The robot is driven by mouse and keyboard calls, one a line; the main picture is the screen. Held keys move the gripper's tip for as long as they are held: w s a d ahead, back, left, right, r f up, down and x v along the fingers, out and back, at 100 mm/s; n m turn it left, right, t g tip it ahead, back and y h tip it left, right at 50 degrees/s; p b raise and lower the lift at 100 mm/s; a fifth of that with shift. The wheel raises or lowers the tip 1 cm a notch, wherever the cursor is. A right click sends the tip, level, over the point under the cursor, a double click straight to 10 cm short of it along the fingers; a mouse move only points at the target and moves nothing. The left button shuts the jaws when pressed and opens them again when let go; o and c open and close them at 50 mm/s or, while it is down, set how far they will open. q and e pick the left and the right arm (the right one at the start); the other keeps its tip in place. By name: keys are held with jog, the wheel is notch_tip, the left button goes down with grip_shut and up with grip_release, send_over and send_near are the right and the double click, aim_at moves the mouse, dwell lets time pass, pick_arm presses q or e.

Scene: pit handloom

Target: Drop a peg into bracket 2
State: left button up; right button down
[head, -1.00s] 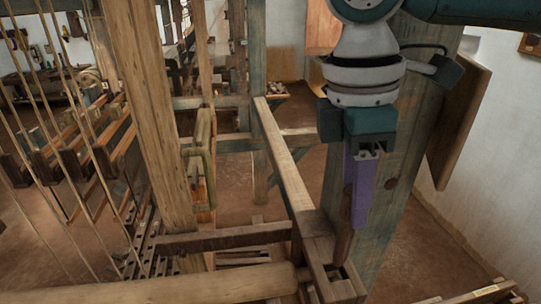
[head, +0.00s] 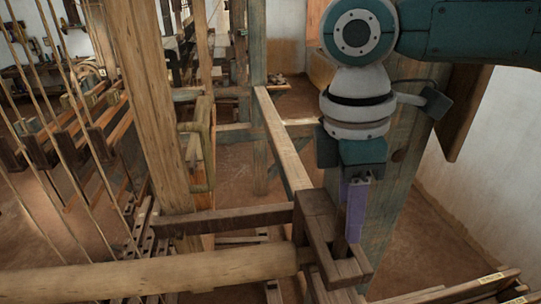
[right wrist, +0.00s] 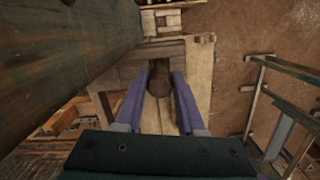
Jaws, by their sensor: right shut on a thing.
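My right gripper (head: 354,236) points down at the wooden bracket (head: 349,272) at the end of the long beam. Its purple fingers are shut on a dark brown wooden peg (right wrist: 159,82), which also shows in the head view (head: 341,243) beside the fingers. The peg is near upright, with its lower end down at the bracket's frame. The bracket's near-left wall hides part of it, so I cannot tell how deep the lower end sits. No number shows on the bracket. My left gripper is not in view.
A thick round roller (head: 160,273) lies across the front, left of the bracket. A tall post (head: 152,110) and slanting cords stand at left. A broad plank post (head: 395,185) stands close behind my right gripper. A labelled wooden rack (head: 475,288) is at lower right.

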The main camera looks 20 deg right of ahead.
jog(key=shift+f+b, duration=0.85)
jog(key=shift+f, duration=0.9)
jog(key=shift+c, duration=2.2)
grip_release()
jog(key=r+b, duration=0.1)
jog(key=r, duration=0.5)
jog(key=a+r+b, duration=0.1)
jog(key=r, duration=0.2)
jog(key=shift+w+b, duration=0.3)
jog(key=shift+b, duration=0.05)
jog(key=shift+a+r, duration=0.1)
jog(key=shift+r, duration=0.35)
